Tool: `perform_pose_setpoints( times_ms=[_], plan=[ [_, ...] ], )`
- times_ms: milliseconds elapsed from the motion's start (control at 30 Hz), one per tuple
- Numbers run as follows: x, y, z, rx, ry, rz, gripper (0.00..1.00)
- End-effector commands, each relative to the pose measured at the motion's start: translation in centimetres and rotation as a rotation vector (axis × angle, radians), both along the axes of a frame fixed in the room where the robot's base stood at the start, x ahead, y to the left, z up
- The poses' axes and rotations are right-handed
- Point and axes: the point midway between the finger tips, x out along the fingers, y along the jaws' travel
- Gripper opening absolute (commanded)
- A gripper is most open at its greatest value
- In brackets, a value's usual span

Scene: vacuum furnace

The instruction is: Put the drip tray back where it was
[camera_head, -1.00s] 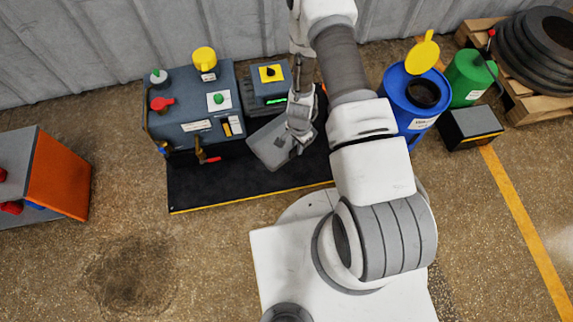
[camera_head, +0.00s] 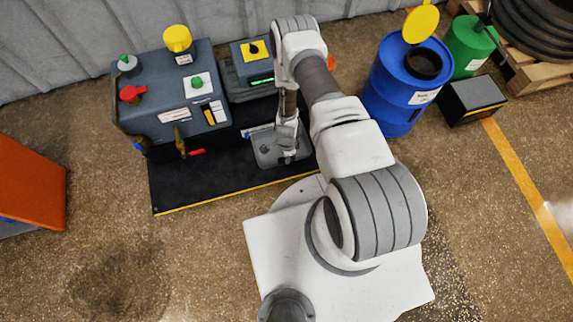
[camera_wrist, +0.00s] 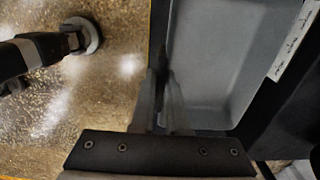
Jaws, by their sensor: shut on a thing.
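The drip tray (camera_head: 266,157) is a shallow grey pan over the right part of the black base plate (camera_head: 190,188), in front of the pump unit. My gripper (camera_head: 287,158) is shut on the tray's near rim and hides part of it. In the wrist view the tray (camera_wrist: 211,60) fills the upper middle, looks empty, and my gripper (camera_wrist: 165,98) pinches its edge. The tray looks about level. I cannot tell whether it touches the plate.
The grey-blue pump unit (camera_head: 170,95) with red and green knobs and low valve handles stands left of the tray. A small control box (camera_head: 253,52) is behind it. A blue drum (camera_head: 400,92) stands right of my arm. A white label strip (camera_wrist: 291,42) lies beside the tray.

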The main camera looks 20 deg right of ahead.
Motion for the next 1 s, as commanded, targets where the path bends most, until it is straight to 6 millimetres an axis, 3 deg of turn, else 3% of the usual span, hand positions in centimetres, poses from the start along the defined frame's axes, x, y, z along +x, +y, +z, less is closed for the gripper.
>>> perform_pose_setpoints(
  times_ms=[267, 500, 900, 933, 1000],
  plan=[
    [0.1, 0.0, -2.4, 0.0, -0.001, 0.001, 0.0],
    [0.1, 0.0, -5.8, 0.0, -0.002, 0.001, 0.0],
    [0.1, 0.0, -6.2, 0.0, -0.002, 0.0, 0.0],
    [0.1, 0.0, -6.1, 0.0, -0.001, 0.001, 0.18],
    [0.1, 0.0, -6.0, 0.0, -0.001, 0.001, 0.3]
  ],
)
